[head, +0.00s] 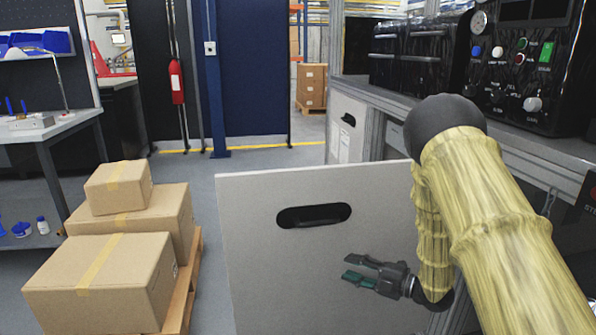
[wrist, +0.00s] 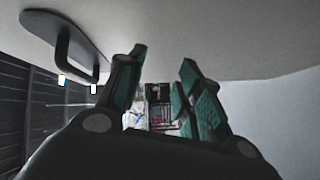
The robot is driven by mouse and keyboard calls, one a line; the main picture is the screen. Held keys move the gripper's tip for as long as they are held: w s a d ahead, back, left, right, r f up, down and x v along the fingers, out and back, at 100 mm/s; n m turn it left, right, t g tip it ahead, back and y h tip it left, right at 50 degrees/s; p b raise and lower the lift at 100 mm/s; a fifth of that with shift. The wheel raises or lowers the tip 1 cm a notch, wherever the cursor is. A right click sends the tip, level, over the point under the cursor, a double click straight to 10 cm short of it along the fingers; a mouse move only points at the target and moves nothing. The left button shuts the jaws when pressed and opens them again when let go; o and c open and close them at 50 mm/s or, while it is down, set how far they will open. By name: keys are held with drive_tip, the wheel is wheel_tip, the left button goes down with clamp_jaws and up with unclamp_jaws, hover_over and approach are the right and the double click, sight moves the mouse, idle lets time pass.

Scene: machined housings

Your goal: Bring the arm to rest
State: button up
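My gripper (head: 352,274) is at the end of my yellow-sleeved arm, in the lower right of the head view. It points left, in front of a large pale grey panel with a dark oval handle slot. In the wrist view its two green-padded fingers (wrist: 165,88) stand apart with nothing between them. From these pictures I cannot tell how far the gripper is from the panel.
The grey panel (head: 270,240) fills the lower middle. Cardboard boxes (head: 115,285) stand on a pallet at left. A workbench (head: 45,128) is at far left. A counter (head: 375,90) with a control box (head: 530,60) is at right. Open floor (head: 205,185) lies beyond the boxes.

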drive_tip(key=s+d+f+m+h, duration=0.1)
drive_tip(key=s+f+m+h, duration=0.45)
drive_tip(key=f, duration=0.55)
drive_tip(key=s+d+f+m+h, duration=0.1)
drive_tip(key=s+f+m+h, duration=0.2)
drive_tip(key=s+f+m, duration=0.6)
drive_tip(key=s+d+f+m+g+h, duration=0.1)
drive_tip(key=s+f+m+g+h, duration=0.35)
drive_tip(key=s, duration=0.85)
drive_tip(key=s+d+f+m+g+h, duration=0.1)
drive_tip(key=s+f+m+g, duration=0.3)
drive_tip(key=s+f, duration=0.6)
drive_tip(key=s+r+m+g, duration=0.2)
drive_tip(key=s+m, duration=0.1)
drive_tip(key=s, duration=0.7)
wheel_tip(320, 180, up, 27)
drive_tip(key=p, duration=2.6)
drive_tip(key=shift+a+p, duration=0.35)
drive_tip(key=shift+w+a+f+t, duration=0.1)
drive_tip(key=shift+f+t, duration=0.05)
drive_tip(key=shift+t, duration=0.1)
